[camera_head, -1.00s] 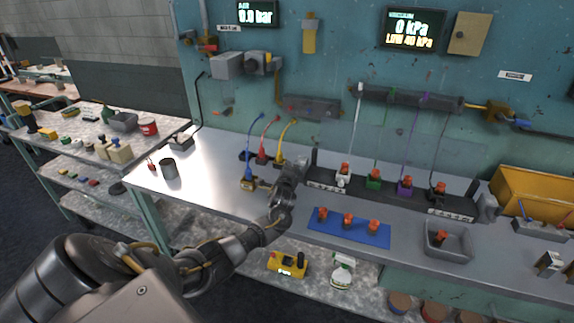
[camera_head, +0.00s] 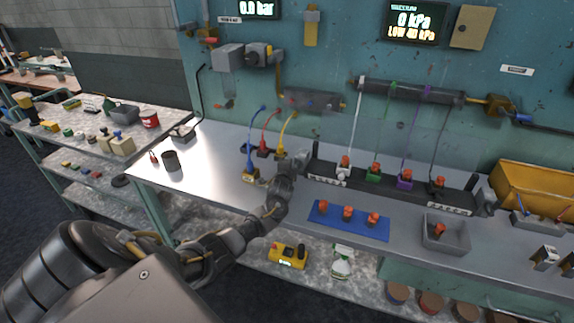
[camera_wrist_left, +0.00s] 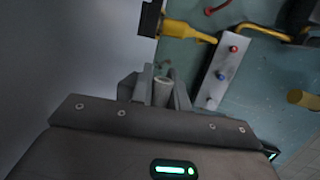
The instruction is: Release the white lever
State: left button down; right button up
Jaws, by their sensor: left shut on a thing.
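My left gripper (camera_head: 300,158) is at the left end of a black rail (camera_head: 322,181) that carries white, green, purple and black fittings with orange tops. The white fitting (camera_head: 343,173), with a white tube rising from it, stands just right of the gripper; no separate white lever can be made out there. In the left wrist view, the fingers (camera_wrist_left: 160,96) are shut on a pale grey cylindrical piece (camera_wrist_left: 162,88). I cannot tell if this is the white lever; the fingers hide most of it. My right gripper is not in view.
Yellow, red and blue plugs (camera_head: 250,174) with hoses stand left of the gripper. A blue mat (camera_head: 325,222) with orange-topped pieces and a grey tray (camera_head: 460,239) lie in front of the rail. The bench's left part (camera_head: 205,165) is mostly clear.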

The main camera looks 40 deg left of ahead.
pick_arm(q)
jog(key=c, duration=1.4)
grip_release()
jog(key=shift+o, duration=0.2)
jog(key=v, duration=1.1)
jog(key=shift+w, duration=0.1)
